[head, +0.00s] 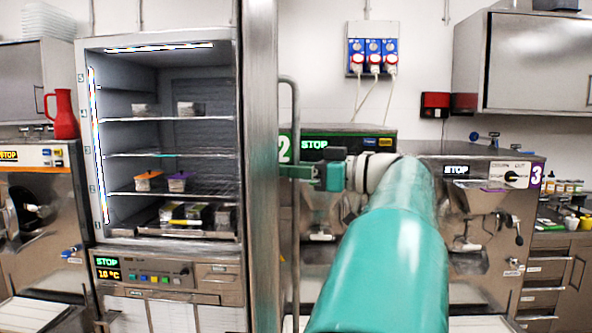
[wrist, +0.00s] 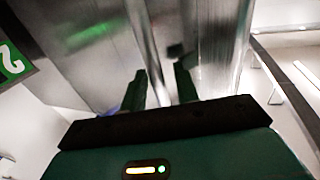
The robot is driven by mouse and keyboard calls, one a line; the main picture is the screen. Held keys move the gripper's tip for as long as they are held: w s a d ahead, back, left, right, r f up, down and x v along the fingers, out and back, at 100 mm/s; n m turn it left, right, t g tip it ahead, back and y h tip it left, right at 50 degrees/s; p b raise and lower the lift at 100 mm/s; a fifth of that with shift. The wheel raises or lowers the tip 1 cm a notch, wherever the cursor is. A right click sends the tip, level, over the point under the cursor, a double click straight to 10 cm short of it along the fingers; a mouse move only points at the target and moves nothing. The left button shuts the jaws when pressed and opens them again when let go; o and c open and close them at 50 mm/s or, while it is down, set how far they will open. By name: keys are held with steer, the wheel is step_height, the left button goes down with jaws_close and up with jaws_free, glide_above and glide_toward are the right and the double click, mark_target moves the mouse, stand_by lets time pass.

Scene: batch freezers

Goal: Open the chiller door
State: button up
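The chiller (head: 170,190) stands at the left in the head view, its lit shelves in plain sight. Its steel door (head: 262,120) is swung out and seen nearly edge-on. A long vertical handle (head: 294,105) runs along the door's right side. My gripper (head: 300,172) is at the handle, about halfway up. In the wrist view, the fingers of my gripper (wrist: 162,88) stand a little apart with the bright handle bar (wrist: 150,45) between them. The contact itself is blurred, but they appear closed around the bar.
Freezer machines (head: 485,195) stand behind and right of my arm. Another machine (head: 35,200) with a red jug (head: 62,115) is left of the chiller. Small tubs (head: 165,182) sit on the chiller shelves. A steel wall cabinet (head: 540,62) hangs at the upper right.

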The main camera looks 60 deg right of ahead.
steer(key=s+d, duration=0.2)
steer(key=s, duration=1.1)
steer(key=shift+s, duration=0.35)
steer(key=shift+d, duration=0.1)
